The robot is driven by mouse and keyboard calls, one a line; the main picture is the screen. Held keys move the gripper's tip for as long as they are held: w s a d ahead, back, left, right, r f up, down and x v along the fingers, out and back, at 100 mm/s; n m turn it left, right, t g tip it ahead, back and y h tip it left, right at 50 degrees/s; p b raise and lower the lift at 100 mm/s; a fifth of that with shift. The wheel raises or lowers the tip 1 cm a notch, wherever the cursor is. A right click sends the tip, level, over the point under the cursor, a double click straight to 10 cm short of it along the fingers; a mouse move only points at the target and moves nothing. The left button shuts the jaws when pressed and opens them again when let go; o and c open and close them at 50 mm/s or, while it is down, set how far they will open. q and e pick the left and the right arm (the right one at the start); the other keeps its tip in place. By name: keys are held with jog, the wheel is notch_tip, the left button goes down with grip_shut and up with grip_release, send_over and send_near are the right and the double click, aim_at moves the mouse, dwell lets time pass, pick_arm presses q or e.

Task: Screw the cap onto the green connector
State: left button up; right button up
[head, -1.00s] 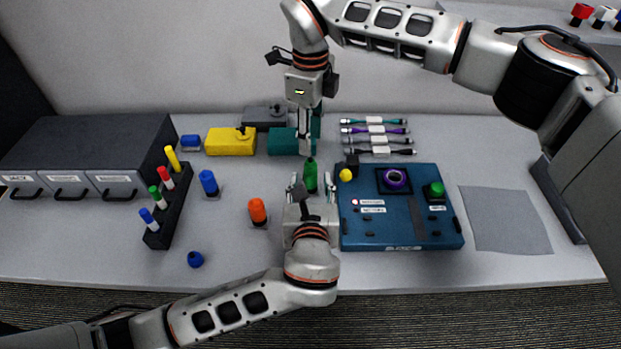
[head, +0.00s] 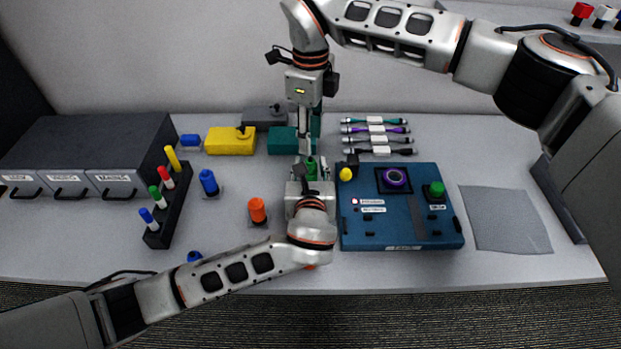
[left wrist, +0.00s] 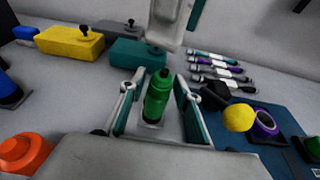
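The green connector (head: 311,166) stands upright on a small grey base on the table. It also shows in the left wrist view (left wrist: 158,98), dark green with a narrower top. My left gripper (left wrist: 160,82) is open, one teal-padded finger on each side of the connector, with gaps between. In the head view the left gripper (head: 311,172) reaches it from the front. My right gripper (head: 304,150) points down just behind the connector; its lower end (left wrist: 165,28) shows at the top of the left wrist view. Whether its fingers are shut is unclear. I cannot make out a separate cap.
A blue board (head: 400,235) with a yellow ball (head: 346,174) lies close on the right. A teal box (head: 282,141) and yellow box (head: 230,141) stand behind. Orange (head: 257,210) and blue (head: 208,182) connectors stand left. Several cables (head: 377,140) lie back right.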

aim_at(311, 159)
pick_arm(q)
grip_shut()
jog(key=shift+f, duration=0.1)
pick_arm(e)
jog(key=n, duration=0.4)
jog(key=shift+f, duration=4)
grip_shut()
jog(key=shift+o, duration=0.5)
grip_release()
